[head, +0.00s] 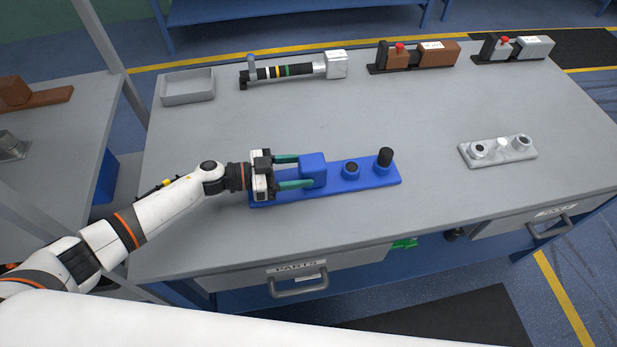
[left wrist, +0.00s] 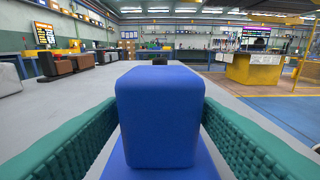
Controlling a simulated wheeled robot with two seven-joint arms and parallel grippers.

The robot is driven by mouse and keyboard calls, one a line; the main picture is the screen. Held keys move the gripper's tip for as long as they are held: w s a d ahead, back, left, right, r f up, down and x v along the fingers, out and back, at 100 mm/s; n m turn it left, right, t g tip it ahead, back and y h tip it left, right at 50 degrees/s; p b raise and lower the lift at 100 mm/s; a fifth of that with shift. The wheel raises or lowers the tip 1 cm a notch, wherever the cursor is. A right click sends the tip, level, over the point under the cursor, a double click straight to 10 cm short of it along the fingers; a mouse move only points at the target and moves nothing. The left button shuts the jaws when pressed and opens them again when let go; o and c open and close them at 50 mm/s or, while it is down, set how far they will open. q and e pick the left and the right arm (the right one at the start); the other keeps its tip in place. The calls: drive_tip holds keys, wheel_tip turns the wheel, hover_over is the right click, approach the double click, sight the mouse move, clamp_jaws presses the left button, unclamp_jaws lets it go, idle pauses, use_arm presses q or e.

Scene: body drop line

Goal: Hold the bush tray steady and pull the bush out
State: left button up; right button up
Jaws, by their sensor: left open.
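The blue bush tray (head: 345,183) lies on the grey table in front of me. At its left part stands a raised blue block (head: 313,165). In the left wrist view the block (left wrist: 158,115) stands between the two fingers, with a narrow gap visible on each side. It hides most of the tray there. My right gripper is not in view.
A silver plate with round posts (head: 498,151) lies on the right. An empty grey bin (head: 188,87), a banded tool (head: 290,70) and two devices with red buttons (head: 412,56) (head: 512,48) line the back. The table between is clear.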

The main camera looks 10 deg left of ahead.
use_arm(q)
drive_tip(key=shift+s+f, duration=0.15)
drive_tip(key=shift+f, duration=0.15)
drive_tip(key=c, duration=0.9)
drive_tip(key=shift+c, duration=0.2)
